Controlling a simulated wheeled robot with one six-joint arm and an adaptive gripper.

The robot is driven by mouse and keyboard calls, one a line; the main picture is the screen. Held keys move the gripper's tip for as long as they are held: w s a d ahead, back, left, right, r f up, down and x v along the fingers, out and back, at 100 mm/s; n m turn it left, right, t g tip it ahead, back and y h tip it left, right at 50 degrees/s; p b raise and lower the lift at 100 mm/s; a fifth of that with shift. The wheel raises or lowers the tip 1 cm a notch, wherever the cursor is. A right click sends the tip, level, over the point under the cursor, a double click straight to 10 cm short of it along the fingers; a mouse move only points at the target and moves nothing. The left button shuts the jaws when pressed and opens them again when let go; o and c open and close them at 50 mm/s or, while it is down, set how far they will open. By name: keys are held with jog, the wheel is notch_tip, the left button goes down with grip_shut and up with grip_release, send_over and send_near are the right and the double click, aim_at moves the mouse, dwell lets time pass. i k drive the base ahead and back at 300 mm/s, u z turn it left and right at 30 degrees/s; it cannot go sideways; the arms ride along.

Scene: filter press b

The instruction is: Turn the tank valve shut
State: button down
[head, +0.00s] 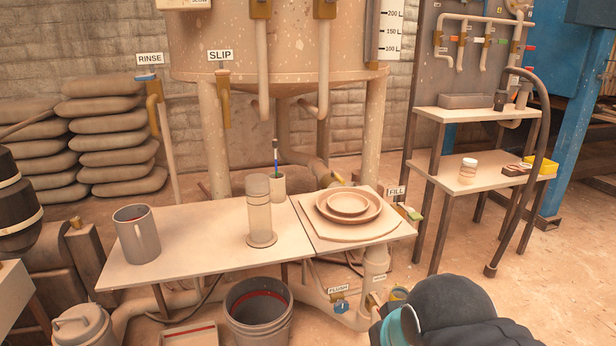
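The beige tank (270,45) stands on legs at the back centre, its top cut off. No label in view reads "tank valve", so I cannot tell which valve is meant. A brass-coloured fitting (223,100) hangs under the SLIP sign (220,55); no lever on it is clear. Two more brass fittings with down-pipes, a left one (261,9) and a right one (325,9), sit on the tank's front at the top edge. A green handle (410,212) shows by the FILL sign (396,192). My arm's dark end part shows at the bottom right; my gripper's fingers are not visible.
A table (190,235) before the tank bears a grey mug (137,234), a clear cylinder (259,210) and dishes (348,204). Blue handles show at RINSE (147,77) and FLUSH (340,307). A bucket (258,315) stands below. A shelf rack (470,180) stands right.

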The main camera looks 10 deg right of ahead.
aim_at(338, 177)
jog(key=u, duration=0.4)
jog(key=i, duration=1.4)
jog(key=z, duration=0.85)
